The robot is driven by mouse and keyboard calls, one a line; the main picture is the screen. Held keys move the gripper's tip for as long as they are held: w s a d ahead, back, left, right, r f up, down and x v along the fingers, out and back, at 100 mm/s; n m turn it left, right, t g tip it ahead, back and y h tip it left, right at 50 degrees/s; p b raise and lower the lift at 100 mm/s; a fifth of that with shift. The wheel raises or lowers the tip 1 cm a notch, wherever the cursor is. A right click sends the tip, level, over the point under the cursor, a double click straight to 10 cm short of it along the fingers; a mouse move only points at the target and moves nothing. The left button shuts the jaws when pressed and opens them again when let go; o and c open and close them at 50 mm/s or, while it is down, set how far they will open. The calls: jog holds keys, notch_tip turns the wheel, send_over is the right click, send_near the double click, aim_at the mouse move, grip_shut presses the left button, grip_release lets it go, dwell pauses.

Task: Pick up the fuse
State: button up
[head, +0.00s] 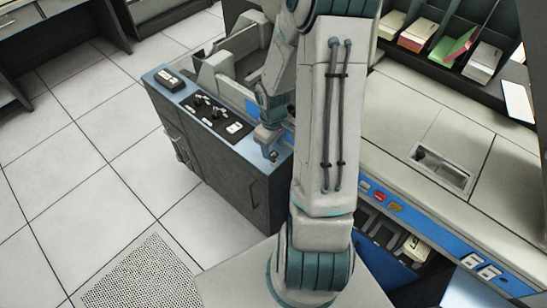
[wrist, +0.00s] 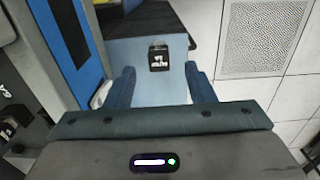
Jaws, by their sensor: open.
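A small black block with white markings, which I take to be the fuse (wrist: 158,58), sits on a light blue surface in the wrist view. It lies ahead of my gripper (wrist: 158,70), between the lines of its two blue fingers. The fingers are spread apart with nothing held between them. In the head view my gripper (head: 271,135) is over the near right end of the cabinet's blue top. A small dark spot just below it there may be the fuse (head: 273,156). My arm covers part of that area.
The dark cabinet (head: 235,180) carries a black switch panel (head: 212,117) and a small black device (head: 168,79). A long machine with a blue front strip (head: 440,245) stands at right. Shelves with cards (head: 450,50) are behind. Tiled floor (head: 80,160) is clear at left.

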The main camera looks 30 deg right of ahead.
aim_at(274, 153)
jog(key=shift+f, duration=2.55)
jog(key=c, duration=1.1)
